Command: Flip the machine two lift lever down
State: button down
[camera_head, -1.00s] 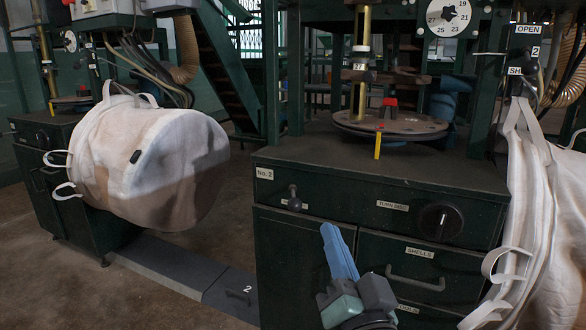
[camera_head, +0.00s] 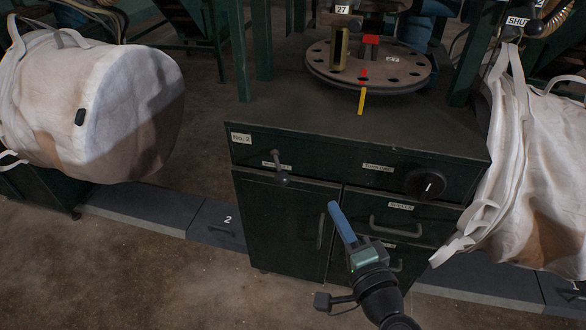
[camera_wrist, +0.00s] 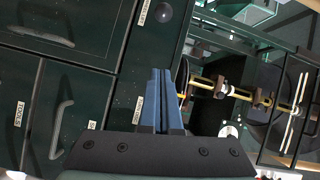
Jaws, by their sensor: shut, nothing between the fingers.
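The machine two lift lever (camera_head: 282,177) is a short stem with a dark ball knob on the front of the green cabinet marked No. 2 (camera_head: 330,166). My gripper (camera_head: 333,207) has blue fingers, shut and empty, in front of the cabinet, right of and lower than the lever in the picture. In the wrist view the fingers (camera_wrist: 160,73) lie together, and a dark ball, probably the lever knob (camera_wrist: 164,12), shows near the top edge.
A dark dial (camera_head: 425,183) and drawers with handles (camera_head: 396,228) are right of the lever. A round turn disc (camera_head: 330,72) stands on the cabinet top. White bulk bags hang at left (camera_head: 90,105) and right (camera_head: 530,170). Floor in front is open.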

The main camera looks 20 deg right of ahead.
aim_at(279, 167)
jog(key=w+a+f+b, duration=0.1)
jog(key=w+a, duration=0.2)
jog(key=w, duration=0.8)
jog(key=shift+b, duration=0.35)
jog(key=shift+a+f, duration=0.1)
jog(key=shift+a, duration=0.1)
